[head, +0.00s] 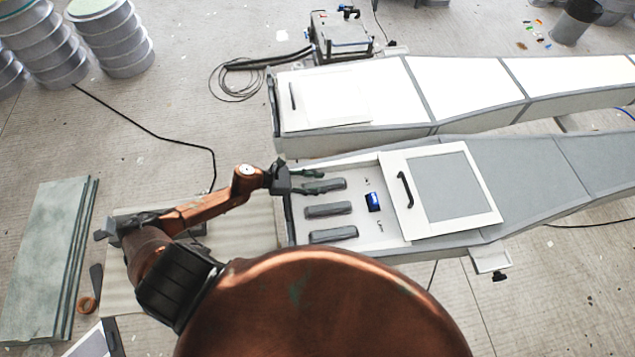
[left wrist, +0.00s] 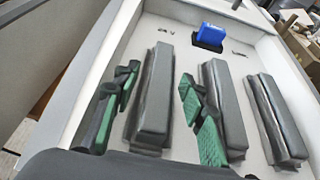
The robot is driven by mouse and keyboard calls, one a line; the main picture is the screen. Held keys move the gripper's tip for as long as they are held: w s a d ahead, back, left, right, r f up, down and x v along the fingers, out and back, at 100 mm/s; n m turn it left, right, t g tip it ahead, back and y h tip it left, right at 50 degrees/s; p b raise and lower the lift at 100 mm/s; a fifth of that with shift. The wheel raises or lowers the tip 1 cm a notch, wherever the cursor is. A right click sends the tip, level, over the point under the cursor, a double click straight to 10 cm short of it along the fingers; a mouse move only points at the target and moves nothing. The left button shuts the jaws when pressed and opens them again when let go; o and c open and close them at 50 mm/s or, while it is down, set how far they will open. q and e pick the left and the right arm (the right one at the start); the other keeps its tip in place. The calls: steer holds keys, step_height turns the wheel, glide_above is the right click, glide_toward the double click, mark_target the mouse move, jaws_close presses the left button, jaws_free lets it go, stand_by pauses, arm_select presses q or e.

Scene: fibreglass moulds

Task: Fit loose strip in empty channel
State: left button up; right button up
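Three dark grey strips lie side by side in the white recess of the near mould: a far strip (head: 328,186), a middle strip (head: 328,210) and a near strip (head: 333,236). They also show in the left wrist view, the far one (left wrist: 154,95) leftmost, then the middle (left wrist: 223,100) and near (left wrist: 275,115) ones. My left gripper (head: 317,181) is open, its green-padded fingers (left wrist: 153,115) either side of the far strip, with gaps visible. I cannot make out an empty channel or tell which strip is loose. My right gripper is out of view.
A white framed panel with a black handle (head: 405,190) covers the mould further right. The recess's white wall (left wrist: 85,70) is close to my left finger. A second mould (head: 385,95) stands behind.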

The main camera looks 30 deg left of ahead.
arm_select(q)
steer(key=b+v, duration=0.3)
steer(key=v, duration=0.9)
